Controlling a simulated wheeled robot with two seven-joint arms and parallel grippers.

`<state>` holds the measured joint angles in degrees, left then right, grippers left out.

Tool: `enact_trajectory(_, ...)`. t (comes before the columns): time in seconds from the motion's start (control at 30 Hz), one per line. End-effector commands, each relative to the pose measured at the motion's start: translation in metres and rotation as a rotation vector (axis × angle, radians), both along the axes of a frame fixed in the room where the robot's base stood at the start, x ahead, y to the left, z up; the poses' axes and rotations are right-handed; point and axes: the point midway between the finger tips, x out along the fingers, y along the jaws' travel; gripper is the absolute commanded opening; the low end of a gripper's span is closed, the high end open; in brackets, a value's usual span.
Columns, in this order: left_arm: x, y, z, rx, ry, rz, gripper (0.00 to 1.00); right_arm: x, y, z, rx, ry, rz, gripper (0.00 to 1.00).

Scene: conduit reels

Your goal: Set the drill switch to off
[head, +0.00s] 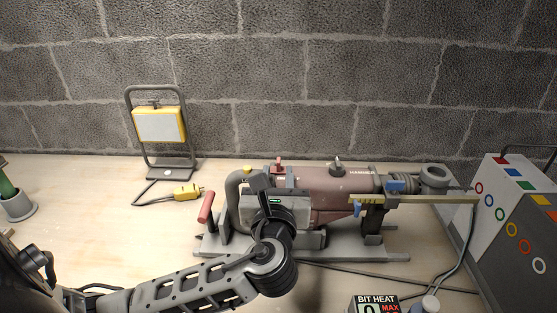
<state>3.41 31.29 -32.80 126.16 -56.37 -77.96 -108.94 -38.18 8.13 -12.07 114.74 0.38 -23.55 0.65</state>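The drill (335,185) is a reddish-brown machine lying on its side on a grey stand, with its nose to the right. A small red-tipped part (279,164) and a small grey knob with a pale plate (337,163) stand on top of it; I cannot tell for certain which part is the switch. My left gripper (266,183) is at the drill's rear, in front of the grey curved handle (234,196), and hides part of the body. Its fingertips are too obscured to show whether they are open or touching anything. My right gripper is out of view.
A red-handled lever (206,207) sticks up left of the drill. A yellow work lamp (160,125) with a yellow plug (187,193) stands back left. A grey box with coloured rings (525,220) is at right, a BIT HEAT display (375,304) at front.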

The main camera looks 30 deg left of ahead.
Motion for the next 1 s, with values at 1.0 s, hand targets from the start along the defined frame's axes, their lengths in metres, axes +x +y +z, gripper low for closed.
enact_trajectory(1.0, 0.044, 0.015, 0.000, -0.004, 0.001, -0.011, 0.00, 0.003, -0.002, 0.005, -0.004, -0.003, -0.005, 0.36)
